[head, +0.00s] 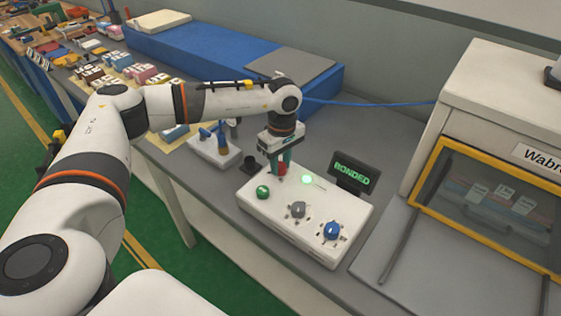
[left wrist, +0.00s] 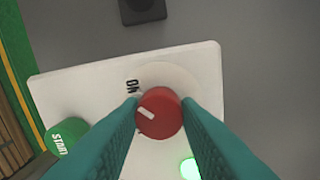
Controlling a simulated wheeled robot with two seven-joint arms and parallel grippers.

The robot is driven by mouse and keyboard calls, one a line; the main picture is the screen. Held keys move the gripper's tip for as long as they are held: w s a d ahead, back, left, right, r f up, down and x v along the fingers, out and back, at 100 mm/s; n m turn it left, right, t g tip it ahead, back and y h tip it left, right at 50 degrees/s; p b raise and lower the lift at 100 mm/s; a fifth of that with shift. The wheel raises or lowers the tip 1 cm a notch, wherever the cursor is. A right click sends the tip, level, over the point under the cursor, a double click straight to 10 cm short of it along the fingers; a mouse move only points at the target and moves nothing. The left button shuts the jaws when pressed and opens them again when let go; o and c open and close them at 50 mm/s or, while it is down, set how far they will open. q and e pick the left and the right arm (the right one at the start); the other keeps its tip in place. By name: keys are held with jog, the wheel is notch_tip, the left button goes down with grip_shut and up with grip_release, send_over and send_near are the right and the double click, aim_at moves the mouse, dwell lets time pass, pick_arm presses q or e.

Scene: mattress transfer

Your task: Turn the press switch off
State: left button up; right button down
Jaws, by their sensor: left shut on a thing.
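The press switch is a red round knob (left wrist: 160,113) with a white pointer mark, on the white control box (head: 322,203). In the left wrist view the mark slants toward the upper left, and a small dark label, partly readable, sits just above the knob. My left gripper (head: 279,172) reaches down to the box, its teal fingers shut on the red knob from both sides. A green light (head: 307,180) glows beside it, and the display (head: 356,173) reads BONDED. My right gripper is not in view.
A green START button (head: 263,192), a grey knob (head: 298,209) and a blue knob (head: 331,230) share the box top. A machine with a yellow-framed window (head: 490,205) stands at right. A blue block (head: 200,50) and a white stand (head: 214,150) lie behind and left.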

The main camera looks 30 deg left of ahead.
pick_arm(q)
jog(key=n+b, duration=0.1)
jog(key=n, duration=0.3)
jog(key=shift+f, duration=0.1)
jog(key=n+b, duration=0.1)
jog(key=n, duration=0.3)
jog(key=shift+n, duration=0.3)
jog(key=n, duration=0.4)
jog(key=shift+n+b, duration=0.3)
jog(key=shift+b, duration=0.1)
jog(key=n, duration=0.4)
jog(key=shift+a+r+n, duration=0.1)
jog(key=shift+r+n, duration=0.1)
jog(key=shift+n, duration=0.1)
jog(key=o, duration=1)
jog(key=shift+f, duration=0.1)
